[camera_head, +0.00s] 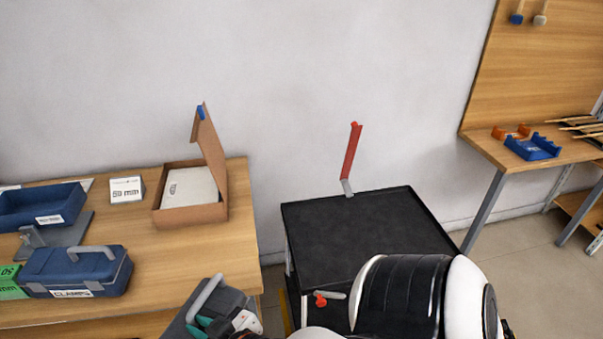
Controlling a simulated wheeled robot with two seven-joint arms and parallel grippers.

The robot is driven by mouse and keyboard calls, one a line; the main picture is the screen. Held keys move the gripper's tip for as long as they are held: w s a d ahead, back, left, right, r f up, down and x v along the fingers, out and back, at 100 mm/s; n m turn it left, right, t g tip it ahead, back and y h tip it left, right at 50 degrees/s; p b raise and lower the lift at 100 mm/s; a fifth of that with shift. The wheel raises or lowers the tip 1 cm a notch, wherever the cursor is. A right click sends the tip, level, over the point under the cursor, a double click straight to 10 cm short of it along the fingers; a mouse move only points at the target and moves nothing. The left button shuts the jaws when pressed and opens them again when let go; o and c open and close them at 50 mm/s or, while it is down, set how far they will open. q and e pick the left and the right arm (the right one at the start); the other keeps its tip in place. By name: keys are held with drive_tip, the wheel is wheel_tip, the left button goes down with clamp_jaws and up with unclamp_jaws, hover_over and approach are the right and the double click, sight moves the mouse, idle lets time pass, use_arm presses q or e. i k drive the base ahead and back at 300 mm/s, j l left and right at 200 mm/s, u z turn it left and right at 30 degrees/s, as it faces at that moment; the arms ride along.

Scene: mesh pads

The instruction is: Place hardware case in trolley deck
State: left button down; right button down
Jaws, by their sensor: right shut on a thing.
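A dark grey case with a light grey handle (205,298), which I take to be the hardware case, is at the bottom edge, in front of the left table's right end. My right gripper (222,325) is shut on it; the lower part of case and gripper is cut off by the frame, and the exact grip is unclear. The trolley deck (350,235) is a black, rimmed, empty surface to the right of the case. My right arm hides its front right part. My left gripper is not in view.
A blue case marked CLAMPS (75,270), a blue bin (42,207), a white box (126,190) and an open cardboard box (190,213) stand on the wooden table (170,262). A red upright with a grey foot (351,155) rises at the deck's back edge. A workbench (490,150) stands right.

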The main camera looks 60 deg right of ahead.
sight(376, 230)
drive_tip(key=k+l, duration=0.15)
drive_tip(key=l, duration=0.2)
drive_tip(key=k+l, duration=0.1)
drive_tip(key=l, duration=0.25)
drive_tip(key=k+l, duration=0.15)
drive_tip(key=l, duration=0.25)
drive_tip(key=k+l, duration=0.15)
drive_tip(key=l, duration=0.2)
drive_tip(key=k+l, duration=0.15)
drive_tip(key=l, duration=0.2)
drive_tip(key=k+l, duration=0.1)
drive_tip(key=l, duration=0.25)
drive_tip(key=k+l, duration=0.15)
drive_tip(key=l, duration=0.2)
drive_tip(key=k+l, duration=0.15)
drive_tip(key=l, duration=0.25)
